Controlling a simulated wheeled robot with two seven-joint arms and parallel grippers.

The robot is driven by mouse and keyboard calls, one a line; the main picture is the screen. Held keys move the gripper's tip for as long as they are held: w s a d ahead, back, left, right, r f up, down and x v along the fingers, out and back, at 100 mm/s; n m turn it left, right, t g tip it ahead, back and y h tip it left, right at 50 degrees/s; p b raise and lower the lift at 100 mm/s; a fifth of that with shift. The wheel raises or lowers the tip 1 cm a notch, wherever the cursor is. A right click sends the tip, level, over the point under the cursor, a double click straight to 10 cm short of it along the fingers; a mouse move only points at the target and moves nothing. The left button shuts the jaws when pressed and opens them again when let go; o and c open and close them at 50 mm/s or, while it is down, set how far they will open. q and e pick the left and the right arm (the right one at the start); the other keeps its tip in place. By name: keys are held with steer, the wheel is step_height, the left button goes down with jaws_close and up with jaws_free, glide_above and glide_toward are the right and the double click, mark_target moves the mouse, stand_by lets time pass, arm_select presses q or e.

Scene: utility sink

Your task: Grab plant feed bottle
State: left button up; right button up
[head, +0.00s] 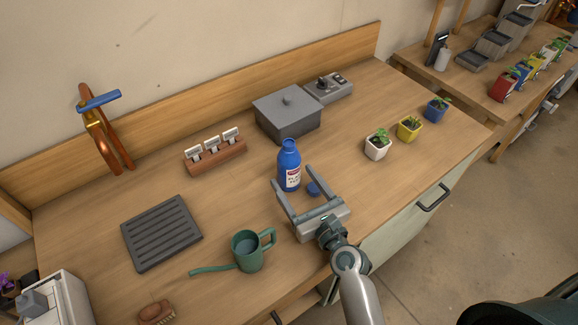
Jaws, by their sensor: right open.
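The plant feed bottle (289,166) is blue with a white label and stands upright near the middle of the wooden counter. The left gripper does not show.
A green watering can (248,252) stands front left of the gripper. A grey lidded box (288,117) and a wooden label holder (215,154) are behind. Small potted plants (377,146) stand to the right. A dark slotted tray (161,232) lies left. The counter around the bottle is fairly clear.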

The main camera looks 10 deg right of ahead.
mark_target(295, 173)
steer(key=shift+w+r+p, duration=0.3)
steer(key=shift+w+p, duration=0.05)
steer(key=shift+w, duration=0.15)
steer(key=x, duration=0.1)
steer(key=p+x, duration=0.1)
steer(key=x, duration=0.1)
steer(key=shift+w+d+r, duration=0.1)
steer(key=shift+d+r, duration=0.05)
steer(key=shift+d, duration=0.1)
steer(key=shift+w+a, duration=0.15)
steer(key=shift+w, duration=0.45)
steer(key=shift+c, duration=0.7)
steer(key=c, duration=1.3)
steer(key=shift+r+p, duration=0.1)
steer(key=shift+p, duration=0.25)
